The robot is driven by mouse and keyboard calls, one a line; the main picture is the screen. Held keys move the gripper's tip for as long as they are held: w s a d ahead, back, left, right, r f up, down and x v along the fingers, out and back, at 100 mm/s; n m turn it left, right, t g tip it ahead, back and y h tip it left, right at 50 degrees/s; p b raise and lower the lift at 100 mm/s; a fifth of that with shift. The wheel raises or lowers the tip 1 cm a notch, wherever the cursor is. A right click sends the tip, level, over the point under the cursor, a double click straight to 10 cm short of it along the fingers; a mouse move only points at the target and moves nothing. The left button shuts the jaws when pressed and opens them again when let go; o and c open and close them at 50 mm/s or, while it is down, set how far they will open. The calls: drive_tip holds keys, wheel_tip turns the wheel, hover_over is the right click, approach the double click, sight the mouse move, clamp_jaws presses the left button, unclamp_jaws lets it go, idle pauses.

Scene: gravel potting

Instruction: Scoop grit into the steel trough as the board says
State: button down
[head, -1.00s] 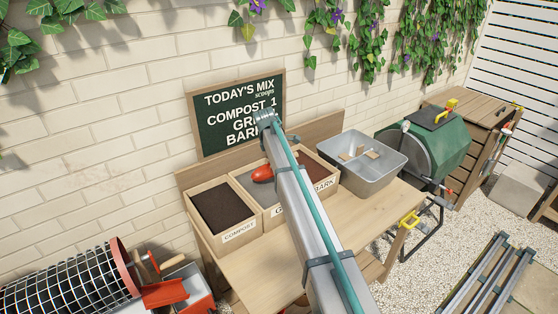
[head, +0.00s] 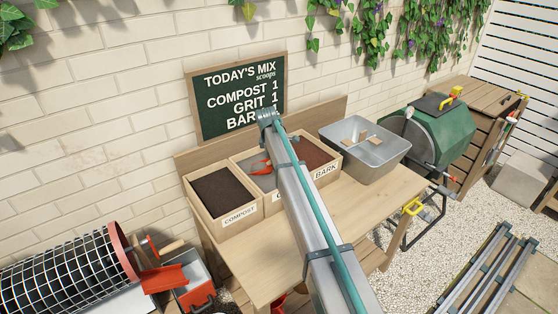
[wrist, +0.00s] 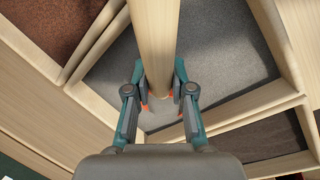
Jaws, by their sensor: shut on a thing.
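The board (head: 238,97) reads compost 1, grit 1, and bark with a 1, its word partly hidden by my arm. The grit bin (head: 238,170) holds grey grit (wrist: 215,50) and stands between the compost and bark bins. An orange-red scoop (head: 260,167) shows at the grit, partly hidden by my arm. In the wrist view my gripper (wrist: 160,92) is shut on its pale wooden handle (wrist: 154,35), over the grit bin. Orange bits show beside the fingers; the scoop's load cannot be told. The steel trough (head: 346,160) stands right of the bins, with several light brown pieces inside.
The compost bin (head: 252,212) is on the left and dark red bark (head: 312,151) on the right. The bench (head: 372,205) is clear in front of the trough. A green drum (head: 440,132) stands beyond it; a mesh cylinder (head: 65,275) lies lower left.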

drive_tip(key=shift+w+a+f+y+b, duration=0.1)
drive_tip(key=shift+a+f+y+b, duration=0.2)
drive_tip(key=shift+a, duration=0.2)
drive_tip(key=shift+w+a+f+y+b, duration=0.1)
drive_tip(key=shift+a+f+y+b, duration=0.15)
drive_tip(key=shift+a, duration=0.25)
drive_tip(key=shift+a+y, duration=0.1)
drive_tip(key=shift+y, duration=0.25)
drive_tip(key=shift+s+d+r+t+y+b, duration=0.15)
drive_tip(key=shift+d+r+y+b, duration=0.2)
drive_tip(key=shift+y, duration=0.2)
drive_tip(key=shift+d+r+t+y+b, duration=0.15)
drive_tip(key=shift+r+y+b, duration=0.1)
drive_tip(key=shift+y+b, duration=0.25)
wheel_tip(320, 180, up, 2)
drive_tip(key=shift+d+r+y, duration=0.1)
drive_tip(key=shift+r+y, duration=0.05)
drive_tip(key=shift+y, duration=0.5)
drive_tip(key=shift+m+y, duration=0.3)
drive_tip(key=shift+y, duration=0.3)
drive_tip(key=shift+w+p+v, duration=0.15)
drive_tip(key=shift+w+v, duration=0.1)
drive_tip(key=shift+v, duration=0.95)
drive_tip(key=shift+w+p+v, duration=0.15)
drive_tip(key=shift+w+v, duration=0.1)
drive_tip(key=shift+v, duration=0.95)
drive_tip(key=shift+r, duration=0.15)
